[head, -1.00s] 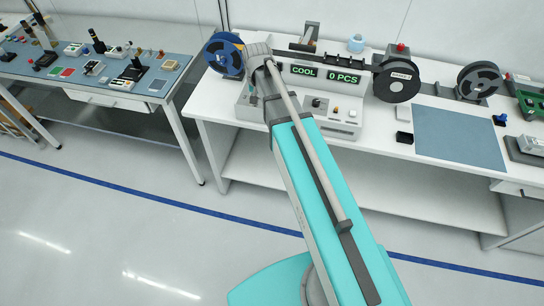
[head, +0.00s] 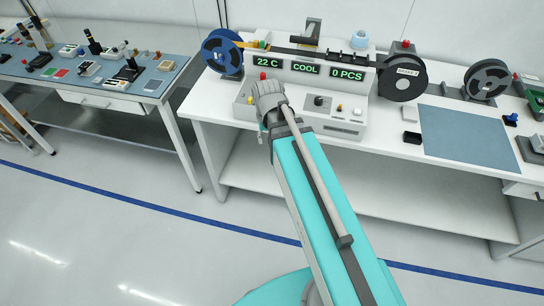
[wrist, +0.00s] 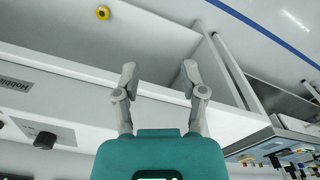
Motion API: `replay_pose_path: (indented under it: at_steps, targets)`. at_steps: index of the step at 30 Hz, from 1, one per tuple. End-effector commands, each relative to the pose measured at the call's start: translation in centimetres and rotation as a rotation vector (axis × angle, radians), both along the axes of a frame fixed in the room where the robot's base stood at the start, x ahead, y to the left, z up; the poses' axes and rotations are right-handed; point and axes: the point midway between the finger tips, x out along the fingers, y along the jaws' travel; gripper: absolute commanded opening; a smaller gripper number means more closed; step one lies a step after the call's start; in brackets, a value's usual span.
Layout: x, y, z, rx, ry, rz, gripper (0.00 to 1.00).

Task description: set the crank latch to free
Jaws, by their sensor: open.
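The test handler (head: 345,122) is a white machine on the white bench, with green displays reading 22 C, COOL and 0 PCS. I cannot tell for sure which part is the crank latch. A dark labelled disc (head: 402,80) sits at the machine's right end; its lettering is too small to read surely. A black knob (head: 319,101) is on the front panel. My gripper (wrist: 159,72) is open and empty in the wrist view, its two fingers apart before the bench. In the head view my wrist hides it, in front of the machine's left part.
A blue reel (head: 222,54) stands left of the machine and a dark reel (head: 488,80) right. Another bench (head: 60,77) with small parts stands left, across a floor gap.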

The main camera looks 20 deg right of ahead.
Motion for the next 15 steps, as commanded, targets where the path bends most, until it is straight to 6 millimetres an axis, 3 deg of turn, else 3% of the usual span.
replay_pose_path:
  at_steps: [6,15]
  targets:
    - [-2.5,-0.1,-2.0,0.0,0.0,0.047,0.54]
    - [-4.0,-0.1,-3.0,0.0,0.0,0.084,0.54]
